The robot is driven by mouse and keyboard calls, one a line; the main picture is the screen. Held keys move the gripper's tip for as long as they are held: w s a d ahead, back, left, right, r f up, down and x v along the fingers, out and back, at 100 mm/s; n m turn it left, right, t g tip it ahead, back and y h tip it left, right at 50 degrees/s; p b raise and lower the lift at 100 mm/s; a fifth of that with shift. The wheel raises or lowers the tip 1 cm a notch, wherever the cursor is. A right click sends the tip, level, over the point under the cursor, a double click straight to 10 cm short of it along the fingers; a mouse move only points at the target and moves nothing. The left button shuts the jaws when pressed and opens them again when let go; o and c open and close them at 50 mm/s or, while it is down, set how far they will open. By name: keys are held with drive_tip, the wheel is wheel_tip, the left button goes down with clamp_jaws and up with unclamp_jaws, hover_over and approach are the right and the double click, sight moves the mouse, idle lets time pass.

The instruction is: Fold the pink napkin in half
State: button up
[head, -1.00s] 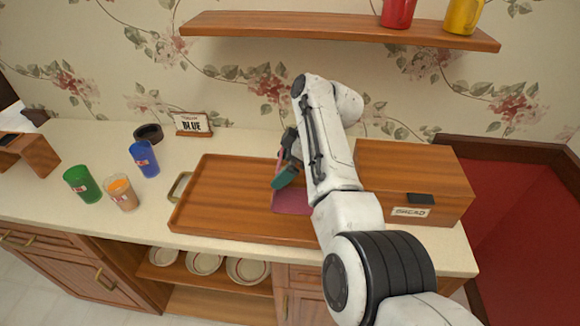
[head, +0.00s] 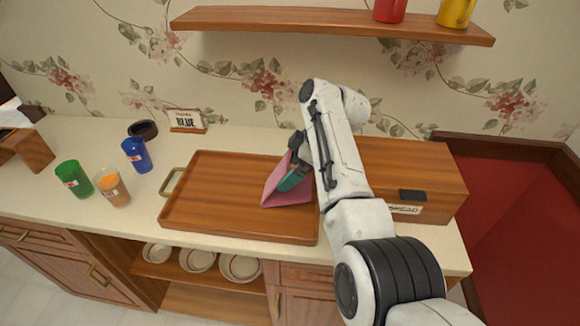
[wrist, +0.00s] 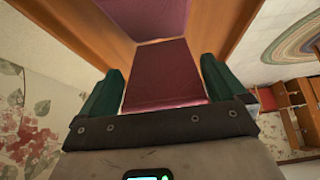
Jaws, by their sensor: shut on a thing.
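The pink napkin (head: 284,190) is on the right part of the wooden tray (head: 215,207). In the head view one part of it lies flat on the tray and another part rises tilted at my gripper (head: 290,182). My gripper is shut on the napkin. In the wrist view the napkin (wrist: 160,72) runs between the two green fingers of my gripper (wrist: 160,92), with a fold line across it and a further part beyond. My arm hides the right end of the tray and some of the napkin.
A wooden bread box (head: 425,172) stands right of the tray, partly behind my arm. Green (head: 73,178), orange-filled (head: 111,187) and blue (head: 136,154) cups stand left of the tray. A small sign (head: 186,120) stands behind it. A shelf (head: 330,22) hangs above.

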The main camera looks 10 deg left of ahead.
drive_tip(key=shift+f, duration=0.1)
drive_tip(key=shift+o, duration=1.4)
drive_tip(key=b+v, duration=0.1)
drive_tip(key=v, duration=0.9)
drive_tip(key=shift+r, duration=0.35)
drive_tip(key=shift+d, duration=0.15)
